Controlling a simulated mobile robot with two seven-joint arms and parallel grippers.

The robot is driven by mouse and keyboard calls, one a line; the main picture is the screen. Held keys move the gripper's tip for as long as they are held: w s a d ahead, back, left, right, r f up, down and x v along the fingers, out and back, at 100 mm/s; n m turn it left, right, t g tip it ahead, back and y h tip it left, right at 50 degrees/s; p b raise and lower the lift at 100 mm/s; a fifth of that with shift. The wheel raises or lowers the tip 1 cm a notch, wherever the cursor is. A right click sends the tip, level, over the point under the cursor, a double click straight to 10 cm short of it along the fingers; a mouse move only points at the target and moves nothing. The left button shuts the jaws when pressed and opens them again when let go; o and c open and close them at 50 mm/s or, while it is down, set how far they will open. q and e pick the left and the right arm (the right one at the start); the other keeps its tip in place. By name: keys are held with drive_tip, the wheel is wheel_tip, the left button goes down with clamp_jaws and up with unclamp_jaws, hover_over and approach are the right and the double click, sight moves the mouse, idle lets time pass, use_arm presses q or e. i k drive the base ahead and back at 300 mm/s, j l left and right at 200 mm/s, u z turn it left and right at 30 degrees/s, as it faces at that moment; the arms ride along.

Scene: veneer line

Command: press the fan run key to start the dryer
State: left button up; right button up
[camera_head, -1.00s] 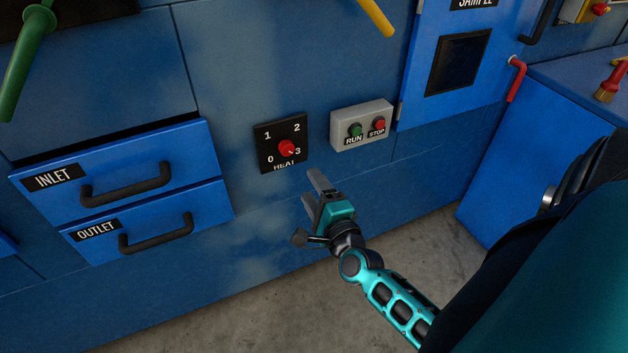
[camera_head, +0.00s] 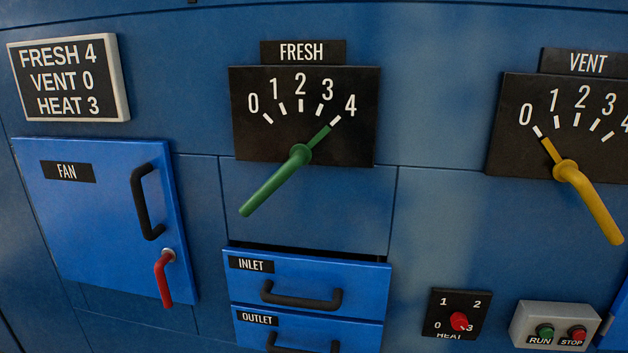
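A grey box (camera_head: 525,325) at the bottom right carries a green button (camera_head: 544,330) marked RUN and a red button (camera_head: 577,333) marked STOP. The blue FAN door (camera_head: 95,220) at the left looks shut, with a black handle (camera_head: 145,203) and a red lever (camera_head: 163,278) hanging down; what is behind it is hidden. The red HEAT knob (camera_head: 459,321) appears turned towards 3. The green FRESH lever (camera_head: 275,180) has its tip at 4. The yellow VENT lever (camera_head: 592,208) has its tip at 0. Neither of my grippers is in this view.
A sign (camera_head: 68,80) at the upper left reads FRESH 4, VENT 0, HEAT 3. The INLET drawer (camera_head: 365,285), with a dark gap above it, sits over the OUTLET drawer (camera_head: 365,335). Levers and handles stick out from the blue wall.

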sight(547, 332)
drive_tip(key=z, duration=0.45)
drive_tip(key=l+z, duration=0.45)
drive_tip(key=k+l+z, duration=0.1)
drive_tip(key=l+z, duration=0.2)
drive_tip(key=z, duration=0.2)
drive_tip(key=l+z, duration=0.2)
drive_tip(key=l, duration=0.25)
drive_tip(key=i+l+z, duration=0.2)
drive_tip(key=l, duration=0.2)
drive_tip(key=i+l, duration=0.1)
drive_tip(key=l, duration=0.35)
drive_tip(key=i+l+z, duration=0.1)
drive_tip(key=l, duration=0.35)
drive_tip(key=i+l, duration=0.1)
drive_tip(key=l, duration=0.35)
drive_tip(key=i+l, duration=0.1)
drive_tip(key=l, duration=0.3)
drive_tip(key=u, duration=2)
